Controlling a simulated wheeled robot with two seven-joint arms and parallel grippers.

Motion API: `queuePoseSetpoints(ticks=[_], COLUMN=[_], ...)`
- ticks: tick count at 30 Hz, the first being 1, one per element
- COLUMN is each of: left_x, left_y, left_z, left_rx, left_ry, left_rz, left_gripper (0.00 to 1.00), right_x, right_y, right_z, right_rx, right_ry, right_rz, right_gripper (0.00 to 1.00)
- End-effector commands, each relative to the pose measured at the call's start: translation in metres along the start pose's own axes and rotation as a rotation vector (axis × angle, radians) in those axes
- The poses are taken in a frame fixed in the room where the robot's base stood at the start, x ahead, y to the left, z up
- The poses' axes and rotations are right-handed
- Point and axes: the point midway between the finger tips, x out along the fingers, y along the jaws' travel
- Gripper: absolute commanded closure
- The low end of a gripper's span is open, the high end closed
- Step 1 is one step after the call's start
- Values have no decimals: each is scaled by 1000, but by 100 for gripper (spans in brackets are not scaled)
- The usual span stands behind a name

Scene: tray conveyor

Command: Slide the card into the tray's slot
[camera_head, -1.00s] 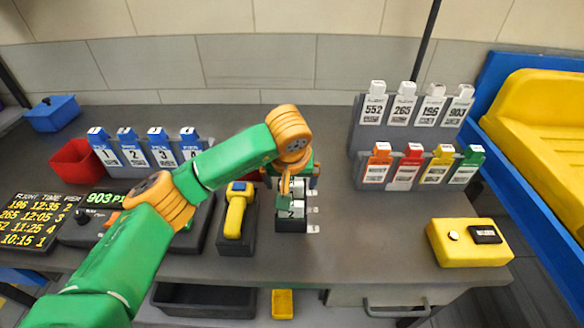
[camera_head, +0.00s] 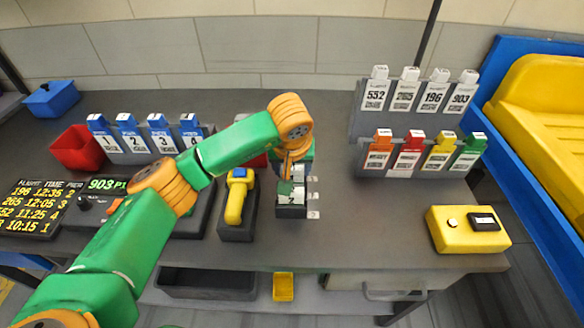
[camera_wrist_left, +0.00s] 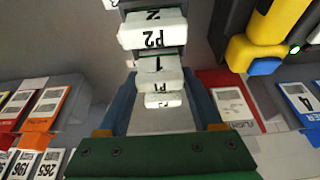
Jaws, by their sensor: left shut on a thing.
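My left gripper (camera_head: 291,172) is just above and behind the small dark tray (camera_head: 291,211) in the middle of the table. In the left wrist view its blue-grey fingers (camera_wrist_left: 163,112) are shut on a flat pale card (camera_wrist_left: 162,122), whose face shows no readable print. The tray carries white tabs; in the wrist view the P2 tab (camera_wrist_left: 153,32) and the P1 tab (camera_wrist_left: 158,77) line up in front of the fingertips. The card's lower edge and the slot mouth are hidden, so I cannot tell whether the card is in a slot. My right gripper is not in view.
A yellow scanner (camera_head: 236,202) in a dark holder stands close left of the tray. Card racks stand at back left and right (camera_head: 362,125). A yellow box (camera_head: 468,231) sits at front right. The table between tray and box is clear.

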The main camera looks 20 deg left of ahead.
Motion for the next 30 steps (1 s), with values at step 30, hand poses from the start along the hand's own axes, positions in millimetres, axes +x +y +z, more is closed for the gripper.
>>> queuePoseSetpoints(ticks=[30], left_x=[-42], left_y=[0], left_z=[-17], left_rx=[0], left_ry=[-1], left_rz=[0], left_gripper=[86], right_x=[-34], right_y=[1], right_z=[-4], right_rx=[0], right_ry=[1], right_rz=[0], right_gripper=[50])
